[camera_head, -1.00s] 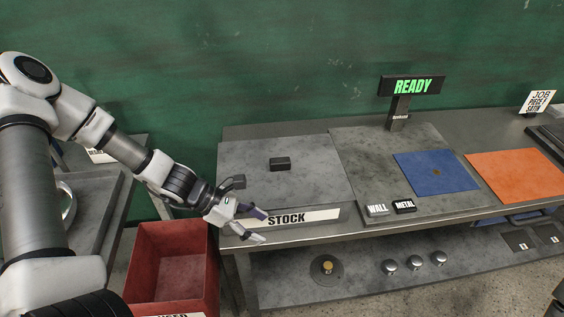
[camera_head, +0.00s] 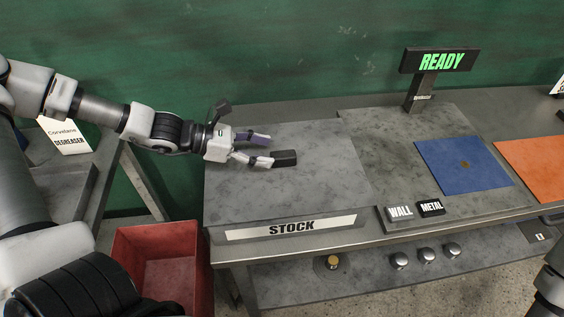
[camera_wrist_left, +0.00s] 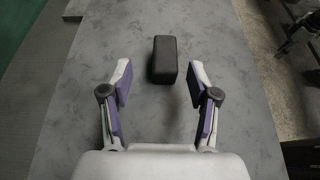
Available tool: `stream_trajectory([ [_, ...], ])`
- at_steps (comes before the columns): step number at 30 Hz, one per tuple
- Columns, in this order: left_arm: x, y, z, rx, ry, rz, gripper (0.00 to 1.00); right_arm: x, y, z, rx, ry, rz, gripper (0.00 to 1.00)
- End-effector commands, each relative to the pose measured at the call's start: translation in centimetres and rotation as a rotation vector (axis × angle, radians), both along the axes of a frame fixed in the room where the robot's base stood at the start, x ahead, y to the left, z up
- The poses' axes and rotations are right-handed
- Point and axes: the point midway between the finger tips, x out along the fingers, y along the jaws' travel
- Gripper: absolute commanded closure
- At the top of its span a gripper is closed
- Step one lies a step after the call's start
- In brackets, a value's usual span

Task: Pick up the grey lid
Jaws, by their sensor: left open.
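A small dark grey block (camera_head: 285,158) lies on the grey STOCK plate (camera_head: 300,195); I cannot tell whether it is the lid, and nothing else in view is plainly a grey lid. My left gripper (camera_head: 268,150) is open and empty over the plate, its fingertips close to the block's left end. In the left wrist view the block (camera_wrist_left: 165,58) lies ahead, between the lines of the two spread fingers (camera_wrist_left: 160,78); neither finger visibly touches it.
A red bin (camera_head: 165,265) stands left of the bench. To the right are the WALL (camera_head: 400,212) and METAL (camera_head: 431,208) blocks, a blue pad (camera_head: 460,170), an orange pad (camera_head: 540,165) and the READY sign (camera_head: 440,61). Round knobs sit on the lower shelf.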

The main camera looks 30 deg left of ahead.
Motion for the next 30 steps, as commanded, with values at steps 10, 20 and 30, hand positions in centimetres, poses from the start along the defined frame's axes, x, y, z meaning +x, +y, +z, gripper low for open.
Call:
stream_trajectory([
  [10, 1.7, -2.2, -1.9, 0.008, 0.001, -0.001, 0.4, -0.1, 0.0, -4.0, 0.0, 0.001, 0.0, 0.6],
  [20, 3.8, -4.9, -2.7, 0.004, -0.001, 0.002, 0.4, -0.1, 0.0, -4.4, 0.0, 0.001, -0.001, 0.6],
  [30, 3.8, -4.9, -2.6, 0.002, -0.001, 0.003, 0.93, -0.1, 0.0, -4.4, 0.0, 0.001, 0.0, 0.6],
])
